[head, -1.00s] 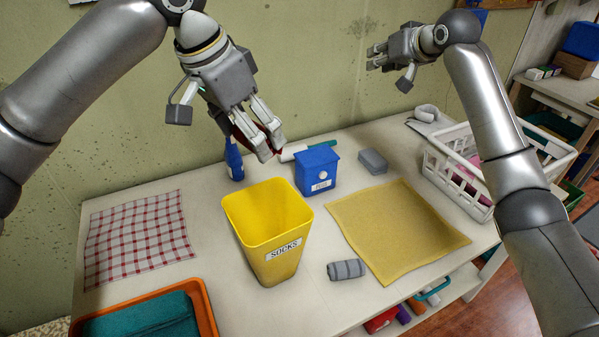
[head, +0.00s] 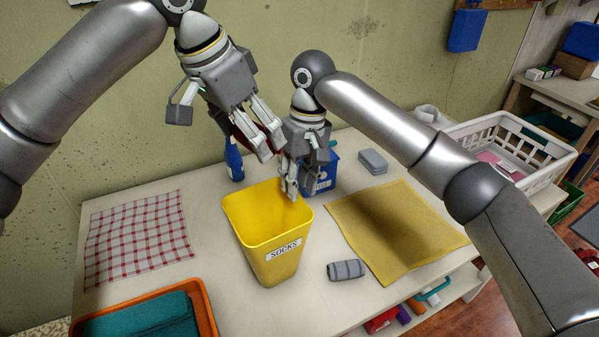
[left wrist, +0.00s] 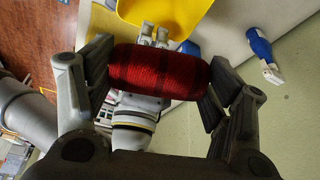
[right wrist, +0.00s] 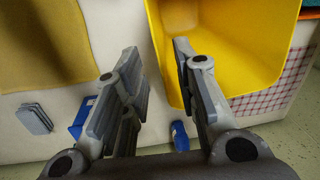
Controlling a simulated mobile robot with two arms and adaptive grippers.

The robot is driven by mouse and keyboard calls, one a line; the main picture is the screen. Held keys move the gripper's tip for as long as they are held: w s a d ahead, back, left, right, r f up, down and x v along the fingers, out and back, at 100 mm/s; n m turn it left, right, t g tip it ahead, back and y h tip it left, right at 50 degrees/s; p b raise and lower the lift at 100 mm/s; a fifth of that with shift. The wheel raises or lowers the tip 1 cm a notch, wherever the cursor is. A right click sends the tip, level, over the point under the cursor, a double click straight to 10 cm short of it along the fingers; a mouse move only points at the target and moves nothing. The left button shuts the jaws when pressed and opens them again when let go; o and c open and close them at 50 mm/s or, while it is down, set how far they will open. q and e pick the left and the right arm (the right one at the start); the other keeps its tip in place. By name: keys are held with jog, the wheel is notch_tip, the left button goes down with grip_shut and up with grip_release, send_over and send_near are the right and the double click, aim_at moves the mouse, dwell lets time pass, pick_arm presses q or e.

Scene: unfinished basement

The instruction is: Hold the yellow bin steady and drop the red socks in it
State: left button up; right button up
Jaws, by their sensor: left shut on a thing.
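The yellow bin (head: 270,258), labelled SOCKS, stands upright on the white table. My left gripper (head: 268,146) is shut on the red socks, a dark red roll (left wrist: 158,72) gripped at both ends in the left wrist view. It holds them above and behind the bin. In the head view the socks are mostly hidden by the fingers. My right gripper (head: 290,191) is at the bin's back right rim, fingers pointing down. In the right wrist view its fingers (right wrist: 156,52) are apart, with one finger over the bin's inside; I cannot tell whether either touches the wall.
A blue box (head: 325,176) stands behind my right gripper, and a blue bottle (head: 234,160) behind the bin. A grey roll (head: 346,270) and a yellow cloth (head: 395,225) lie to the right. A checked cloth (head: 138,235) and an orange tray (head: 207,310) are left.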

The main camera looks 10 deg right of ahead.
aim_at(293, 214)
jog(key=f, duration=0.6)
jog(key=a+f, duration=0.1)
jog(key=f, duration=0.3)
jog(key=shift+s+a+f, duration=0.1)
jog(key=shift+s, duration=0.15)
jog(key=shift+c, duration=0.4)
grip_shut()
pick_arm(q)
notch_tip(293, 214, down, 15)
jog(key=a, duration=0.1)
jog(key=shift+w+r, duration=0.15)
jog(key=shift+w, duration=0.1)
dwell(0.6)
jog(key=shift+a, duration=0.1)
